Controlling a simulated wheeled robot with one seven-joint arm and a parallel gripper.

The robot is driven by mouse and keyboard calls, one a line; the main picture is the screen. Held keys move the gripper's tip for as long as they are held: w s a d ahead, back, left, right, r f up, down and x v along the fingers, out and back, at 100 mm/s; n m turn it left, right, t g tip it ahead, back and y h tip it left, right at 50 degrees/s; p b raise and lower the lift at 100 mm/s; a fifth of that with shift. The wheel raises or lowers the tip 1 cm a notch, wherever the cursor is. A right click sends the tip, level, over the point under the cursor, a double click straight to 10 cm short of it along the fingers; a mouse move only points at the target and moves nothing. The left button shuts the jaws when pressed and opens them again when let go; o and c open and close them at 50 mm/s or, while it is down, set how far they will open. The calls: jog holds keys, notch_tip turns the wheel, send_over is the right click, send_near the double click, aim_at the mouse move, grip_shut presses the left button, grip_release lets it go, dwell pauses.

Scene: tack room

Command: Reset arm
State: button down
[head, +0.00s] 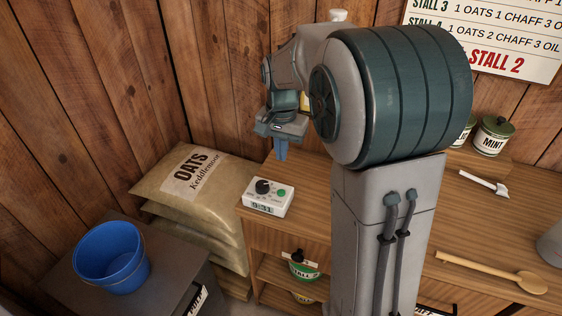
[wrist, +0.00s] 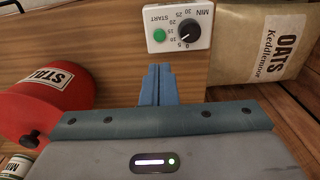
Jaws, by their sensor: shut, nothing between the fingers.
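My arm is raised and folded over the wooden bench (head: 345,196). My gripper (head: 281,153) points down above the back left part of the bench, its blue fingers together and empty. In the wrist view the shut fingers (wrist: 158,72) show at the middle, with a white timer (wrist: 178,27) beyond their tips. In the head view the timer (head: 267,197), with a black dial and a green button, sits at the bench's left end, below and in front of my gripper. My arm hides part of the bench.
Stacked oats sacks (head: 190,185) stand left of the bench. A blue bucket (head: 112,257) sits on a dark box at the lower left. A red container (wrist: 48,98) shows in the wrist view.

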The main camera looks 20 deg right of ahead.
jog(key=shift+r, duration=0.15)
dwell(0.3)
jog(key=s+n+t, duration=0.2)
jog(key=s+n, duration=0.5)
jog(key=s, duration=1.4)
jog(key=shift+a+r, duration=0.15)
jog(key=shift+r, duration=0.05)
